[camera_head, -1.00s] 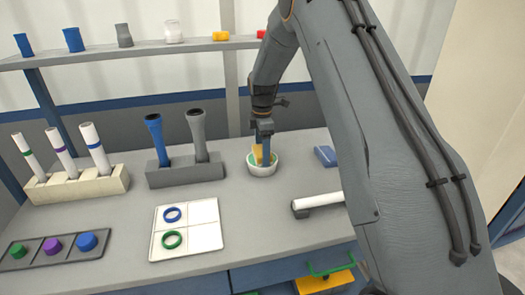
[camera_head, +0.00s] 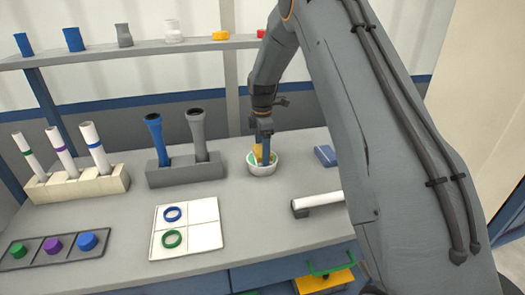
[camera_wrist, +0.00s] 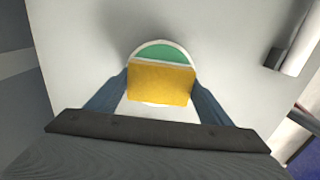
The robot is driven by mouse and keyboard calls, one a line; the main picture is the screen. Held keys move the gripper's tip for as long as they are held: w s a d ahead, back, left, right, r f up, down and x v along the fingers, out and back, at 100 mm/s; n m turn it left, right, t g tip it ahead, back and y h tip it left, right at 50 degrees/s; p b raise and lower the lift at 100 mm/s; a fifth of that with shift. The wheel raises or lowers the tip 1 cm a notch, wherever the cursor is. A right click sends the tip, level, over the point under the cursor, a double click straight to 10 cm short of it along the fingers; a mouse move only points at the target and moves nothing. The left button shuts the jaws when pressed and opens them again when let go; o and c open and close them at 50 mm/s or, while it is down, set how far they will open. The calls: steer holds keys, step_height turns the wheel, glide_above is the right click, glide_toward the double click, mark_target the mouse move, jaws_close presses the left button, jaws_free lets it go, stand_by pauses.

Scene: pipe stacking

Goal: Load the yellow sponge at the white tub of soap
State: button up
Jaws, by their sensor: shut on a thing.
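The yellow sponge (camera_wrist: 160,82) is held between the two blue fingers of my gripper (camera_wrist: 160,100) in the wrist view. The white tub (camera_head: 262,170) stands on the bench, with green soap (camera_wrist: 160,53) showing inside it. The sponge (camera_head: 257,153) is over the tub and its lower part appears to be inside the rim. My gripper (camera_head: 265,155) points down at the tub in the head view. I cannot tell whether the sponge touches the soap, as its lower edge is hidden.
A grey block (camera_head: 187,174) with two upright funnel-topped tubes stands left of the tub. A blue block (camera_head: 325,155) lies to the right. A white pipe (camera_head: 318,201) rests on a holder in front. A white tray (camera_head: 205,238) with rings lies front left.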

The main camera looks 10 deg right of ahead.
steer(key=shift+r+p, duration=1.6)
steer(key=shift+r, duration=1.85)
